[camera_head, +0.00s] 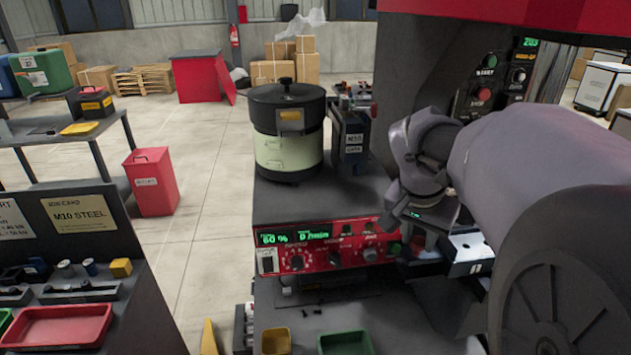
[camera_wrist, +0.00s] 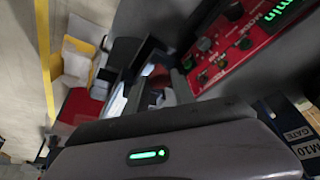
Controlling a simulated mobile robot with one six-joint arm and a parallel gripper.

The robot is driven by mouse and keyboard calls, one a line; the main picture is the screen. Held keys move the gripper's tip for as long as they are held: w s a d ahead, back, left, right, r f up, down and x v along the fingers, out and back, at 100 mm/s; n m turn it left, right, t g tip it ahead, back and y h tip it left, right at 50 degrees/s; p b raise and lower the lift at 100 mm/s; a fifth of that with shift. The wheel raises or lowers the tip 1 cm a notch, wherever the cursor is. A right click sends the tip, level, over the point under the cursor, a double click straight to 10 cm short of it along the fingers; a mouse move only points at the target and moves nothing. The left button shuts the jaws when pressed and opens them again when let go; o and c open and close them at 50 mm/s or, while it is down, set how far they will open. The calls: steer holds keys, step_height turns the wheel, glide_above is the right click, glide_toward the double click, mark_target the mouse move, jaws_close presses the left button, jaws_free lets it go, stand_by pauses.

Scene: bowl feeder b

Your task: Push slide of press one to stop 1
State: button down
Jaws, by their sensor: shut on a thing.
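The slide of press one (camera_head: 467,247) appears as a light metal block with dark holes and a dark front, to the right of the red control panel. My gripper (camera_head: 425,240) reaches down at its left end, and my own wrist hides much of the contact. In the wrist view, my gripper's fingers (camera_wrist: 150,85) reach away from the grey gripper body with its green light. They are shut on a small part beside the red panel, which seems to belong to the slide; its shape is mostly hidden. The stop 1 mark cannot be made out.
The red control panel (camera_head: 325,247) with green displays is close to my gripper. A lidded round bowl (camera_head: 288,150) stands behind it. Yellow (camera_head: 276,341) and green (camera_head: 345,343) bins are in front. My arm blocks the right side. Open floor lies left of the bench.

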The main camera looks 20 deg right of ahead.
mark_target(440, 245)
stand_by(0.8)
steer(key=d, duration=0.2)
steer(key=s+d+p, duration=0.1)
steer(key=d, duration=0.2)
steer(key=shift+s, duration=0.1)
steer(key=c, duration=1.1)
jaws_free()
steer(key=p+v, duration=0.6)
steer(key=v, duration=1.1)
steer(key=shift+a+r+p, duration=0.15)
steer(key=shift+r+p, duration=0.05)
steer(key=shift+p, duration=0.1)
